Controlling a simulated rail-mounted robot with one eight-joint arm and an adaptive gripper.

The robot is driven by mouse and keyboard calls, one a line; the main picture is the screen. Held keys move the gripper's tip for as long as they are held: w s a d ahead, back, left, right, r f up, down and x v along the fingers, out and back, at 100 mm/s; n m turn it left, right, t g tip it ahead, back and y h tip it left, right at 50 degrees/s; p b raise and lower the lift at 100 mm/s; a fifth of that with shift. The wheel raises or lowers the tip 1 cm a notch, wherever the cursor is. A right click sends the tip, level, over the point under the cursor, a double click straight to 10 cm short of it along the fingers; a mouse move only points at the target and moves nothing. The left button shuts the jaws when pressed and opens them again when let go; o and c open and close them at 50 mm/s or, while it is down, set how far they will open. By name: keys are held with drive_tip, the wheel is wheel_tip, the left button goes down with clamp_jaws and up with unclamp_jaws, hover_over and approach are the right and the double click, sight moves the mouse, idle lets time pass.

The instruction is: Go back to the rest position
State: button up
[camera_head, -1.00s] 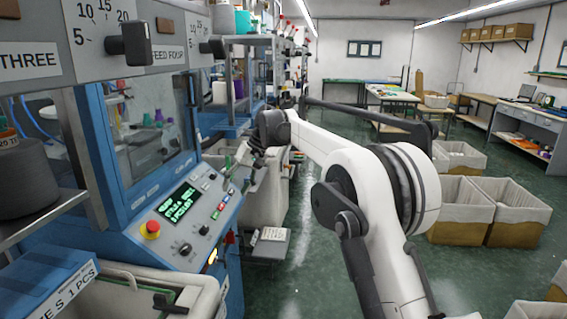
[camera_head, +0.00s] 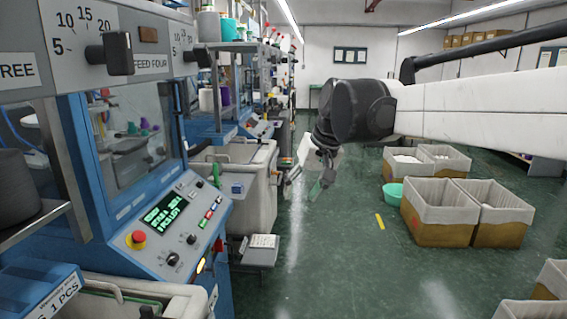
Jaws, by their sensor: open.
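My gripper (camera_head: 305,190) hangs at the end of my white arm in the middle of the view, over the aisle. It is open, and I see nothing between its fingers. It is apart from the blue knitting machine (camera_head: 110,225) on the left. The machine's control panel, with a green-lit screen (camera_head: 164,213) and a red button (camera_head: 136,238), is left of and nearer than the gripper.
A grey bin (camera_head: 258,190) stands beside the machines, just left of my gripper. Fabric-lined bins (camera_head: 437,228) and a turquoise basin (camera_head: 393,192) stand on the right floor. A yellow strip (camera_head: 380,221) lies on the floor. The green aisle floor (camera_head: 325,265) is clear in front.

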drive_tip(key=s+d+f+t+h, duration=0.1)
drive_tip(key=s+d+f, duration=0.3)
drive_tip(key=s, duration=0.5)
drive_tip(key=s+d+f+m+t+h, duration=0.1)
drive_tip(key=s+d+f, duration=0.3)
drive_tip(key=s+d, duration=0.2)
drive_tip(key=s+d+f+m+t+h, duration=0.1)
drive_tip(key=s+d+f, duration=0.4)
drive_tip(key=s, duration=0.6)
drive_tip(key=shift+s+d+t, duration=0.3)
drive_tip(key=shift+s+d, duration=0.05)
